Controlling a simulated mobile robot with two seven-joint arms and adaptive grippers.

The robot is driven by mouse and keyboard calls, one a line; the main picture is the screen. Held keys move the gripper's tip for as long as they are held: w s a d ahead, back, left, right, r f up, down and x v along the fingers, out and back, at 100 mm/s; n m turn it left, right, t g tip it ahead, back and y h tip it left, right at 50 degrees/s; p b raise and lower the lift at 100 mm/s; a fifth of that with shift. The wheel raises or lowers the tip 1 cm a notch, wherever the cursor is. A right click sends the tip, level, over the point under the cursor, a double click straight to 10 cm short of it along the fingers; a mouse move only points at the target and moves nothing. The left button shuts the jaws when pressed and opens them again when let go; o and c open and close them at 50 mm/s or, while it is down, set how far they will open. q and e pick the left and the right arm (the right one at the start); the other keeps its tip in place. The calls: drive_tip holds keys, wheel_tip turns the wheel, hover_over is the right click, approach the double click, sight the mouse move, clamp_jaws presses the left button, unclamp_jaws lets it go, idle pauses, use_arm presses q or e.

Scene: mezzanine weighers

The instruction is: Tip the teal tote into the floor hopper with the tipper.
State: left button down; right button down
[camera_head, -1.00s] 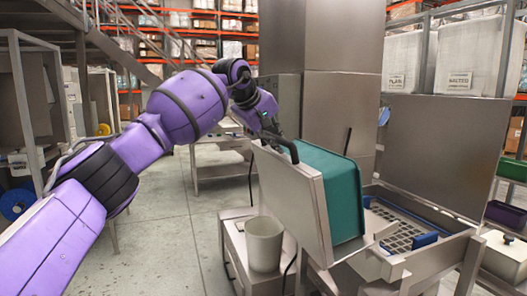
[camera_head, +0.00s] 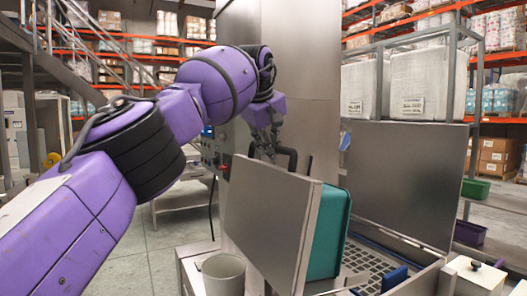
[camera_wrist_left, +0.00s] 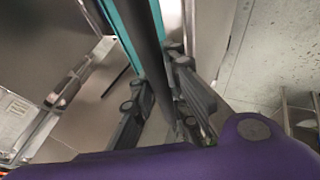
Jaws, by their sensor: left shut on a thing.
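The teal tote (camera_head: 329,235) is in the head view, mostly hidden behind the tipper's flat metal plate (camera_head: 268,222). Plate and tote lean right, toward the floor hopper (camera_head: 375,266) with its grate. A dark handle bar (camera_head: 290,158) sits at the plate's top edge. My left gripper (camera_head: 268,152) is shut on this handle. In the left wrist view its fingers (camera_wrist_left: 160,98) close around the dark handle bar (camera_wrist_left: 148,45), beside a teal edge (camera_wrist_left: 123,35). The tote's inside is hidden. My right gripper is out of view.
A grey bin (camera_head: 223,275) stands at the plate's near left. An upright metal panel (camera_head: 405,185) stands behind the hopper, and a tall metal column (camera_head: 285,90) behind the tipper. Open floor (camera_head: 165,250) lies to the left. Stocked racks fill the back.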

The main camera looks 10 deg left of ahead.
use_arm(q)
drive_tip(key=shift+d, duration=0.25)
idle(0.3)
drive_tip(key=c, duration=2)
unclamp_jaws()
drive_tip(key=o, duration=0.3)
drive_tip(key=shift+w+d, duration=0.2)
drive_tip(key=shift+d, duration=0.05)
drive_tip(key=shift+a, duration=0.15)
drive_tip(key=shift+s+r, duration=0.1)
drive_tip(key=shift+s, duration=0.05)
drive_tip(key=v, duration=1.1)
drive_tip(key=shift+s+r, duration=0.1)
drive_tip(key=shift+r, duration=0.3)
